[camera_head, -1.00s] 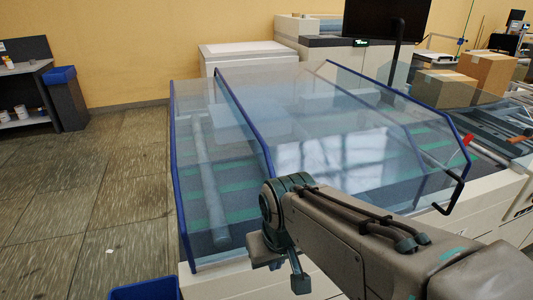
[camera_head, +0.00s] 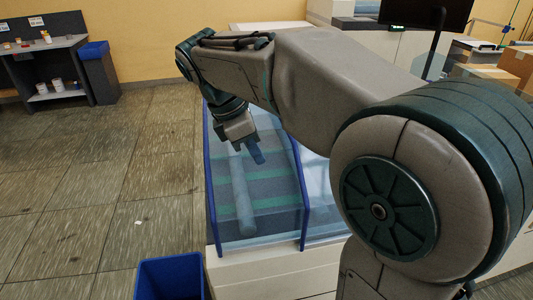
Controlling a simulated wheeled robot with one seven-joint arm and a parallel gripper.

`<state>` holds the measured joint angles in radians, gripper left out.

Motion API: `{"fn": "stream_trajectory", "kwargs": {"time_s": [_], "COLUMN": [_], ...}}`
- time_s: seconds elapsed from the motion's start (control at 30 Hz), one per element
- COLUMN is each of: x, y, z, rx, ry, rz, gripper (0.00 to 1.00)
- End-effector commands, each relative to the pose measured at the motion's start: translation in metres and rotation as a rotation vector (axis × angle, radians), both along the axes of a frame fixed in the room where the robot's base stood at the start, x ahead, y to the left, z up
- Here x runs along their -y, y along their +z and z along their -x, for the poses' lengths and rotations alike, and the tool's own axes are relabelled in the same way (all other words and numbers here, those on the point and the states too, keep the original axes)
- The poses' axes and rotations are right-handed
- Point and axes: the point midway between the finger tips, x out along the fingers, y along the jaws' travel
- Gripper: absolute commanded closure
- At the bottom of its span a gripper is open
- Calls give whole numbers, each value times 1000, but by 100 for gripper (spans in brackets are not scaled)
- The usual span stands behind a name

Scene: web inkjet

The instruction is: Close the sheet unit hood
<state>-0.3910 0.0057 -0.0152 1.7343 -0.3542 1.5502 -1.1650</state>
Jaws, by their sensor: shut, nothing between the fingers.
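The clear sheet unit hood, with blue side edges (camera_head: 304,210), shows in the head view in the lower middle. Through its clear panels I see a grey roller and green strips on the bed. My arm hides most of its right part and its far end, so I cannot tell how far open it stands. My gripper (camera_head: 255,153) is shut and empty. It points down over the left part of the unit, near its far end. I cannot tell whether the fingers touch the clear panel.
A blue bin (camera_head: 168,278) stands on the floor at the unit's near left corner. A grey workbench (camera_head: 50,72) and another blue-topped bin (camera_head: 98,72) stand at the far left. A black monitor (camera_head: 425,14) and cardboard boxes (camera_head: 515,66) are at the back right.

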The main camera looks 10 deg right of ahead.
Motion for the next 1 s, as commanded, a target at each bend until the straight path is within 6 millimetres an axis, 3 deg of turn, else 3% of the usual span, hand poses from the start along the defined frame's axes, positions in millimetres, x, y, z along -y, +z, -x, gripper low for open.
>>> {"fn": "stream_trajectory", "kwargs": {"time_s": [0.4, 0.7, 1.0], "x": [35, 68, 71], "y": [-78, -76, -76], "z": [1, 1, 0], "rx": [0, 2, 2], "ry": [-5, -5, -3], "rz": [-1, -2, -2], "gripper": [100, 100, 100]}}
